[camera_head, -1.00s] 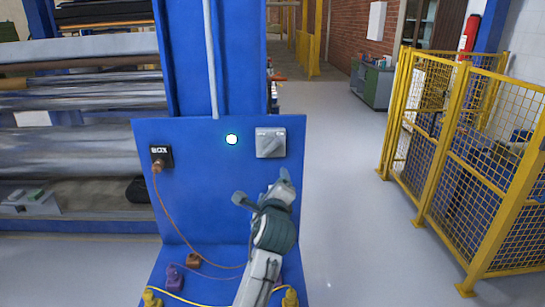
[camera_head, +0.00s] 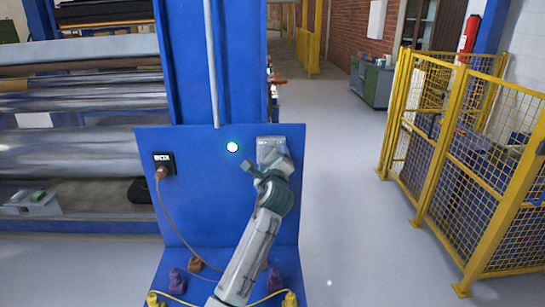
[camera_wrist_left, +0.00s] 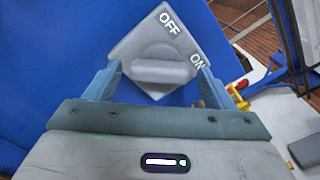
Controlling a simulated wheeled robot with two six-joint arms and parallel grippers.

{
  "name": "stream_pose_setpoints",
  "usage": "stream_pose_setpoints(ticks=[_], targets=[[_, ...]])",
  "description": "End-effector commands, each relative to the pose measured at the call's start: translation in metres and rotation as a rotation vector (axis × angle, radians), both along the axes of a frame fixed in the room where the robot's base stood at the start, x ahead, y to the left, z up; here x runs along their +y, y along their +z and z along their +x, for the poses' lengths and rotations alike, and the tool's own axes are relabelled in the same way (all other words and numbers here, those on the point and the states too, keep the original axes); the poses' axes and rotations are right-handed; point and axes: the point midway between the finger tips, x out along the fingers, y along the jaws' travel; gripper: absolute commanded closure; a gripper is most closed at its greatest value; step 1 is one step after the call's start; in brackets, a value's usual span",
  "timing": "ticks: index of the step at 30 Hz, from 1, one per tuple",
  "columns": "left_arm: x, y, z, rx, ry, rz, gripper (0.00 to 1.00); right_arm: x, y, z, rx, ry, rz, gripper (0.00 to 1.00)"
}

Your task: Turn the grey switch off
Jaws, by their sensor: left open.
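The grey switch (camera_head: 271,143) is a square box on the blue upright panel (camera_head: 205,205), its lower part hidden behind my left gripper in the head view. In the left wrist view the switch (camera_wrist_left: 150,44) shows a raised rotary knob (camera_wrist_left: 161,72) and the white words OFF and ON. My left gripper (camera_wrist_left: 157,88) is open, with one blue finger on each side of the knob. I cannot tell whether the fingers touch it. In the head view my left gripper (camera_head: 272,163) is in front of the switch. My right gripper is not in view.
A lit round lamp (camera_head: 232,147) is left of the switch. A black socket box (camera_head: 164,160) with a plugged orange cable is further left. Coloured plugs (camera_head: 178,281) lie on the panel's base. A yellow mesh fence (camera_head: 470,160) stands right, with clear floor between.

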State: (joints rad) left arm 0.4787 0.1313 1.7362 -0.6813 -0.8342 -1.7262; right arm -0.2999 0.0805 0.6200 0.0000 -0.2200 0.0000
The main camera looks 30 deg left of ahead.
Motion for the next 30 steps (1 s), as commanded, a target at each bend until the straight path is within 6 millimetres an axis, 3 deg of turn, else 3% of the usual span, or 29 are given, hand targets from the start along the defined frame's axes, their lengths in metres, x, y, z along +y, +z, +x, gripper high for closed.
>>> stream_pose_setpoints(ticks=[8, 15, 30], targets=[[0.0009, -0.0006, 0.0014, -0.001, 0.000, -0.001, 0.24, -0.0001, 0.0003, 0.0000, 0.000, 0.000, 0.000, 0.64], [0.0008, -0.0007, 0.0013, 0.001, 0.000, -0.002, 0.68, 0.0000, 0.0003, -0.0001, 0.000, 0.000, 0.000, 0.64], [0.0004, -0.0018, 0.0014, -0.064, 0.001, -0.109, 0.68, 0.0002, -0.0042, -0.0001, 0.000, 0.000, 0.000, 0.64]])
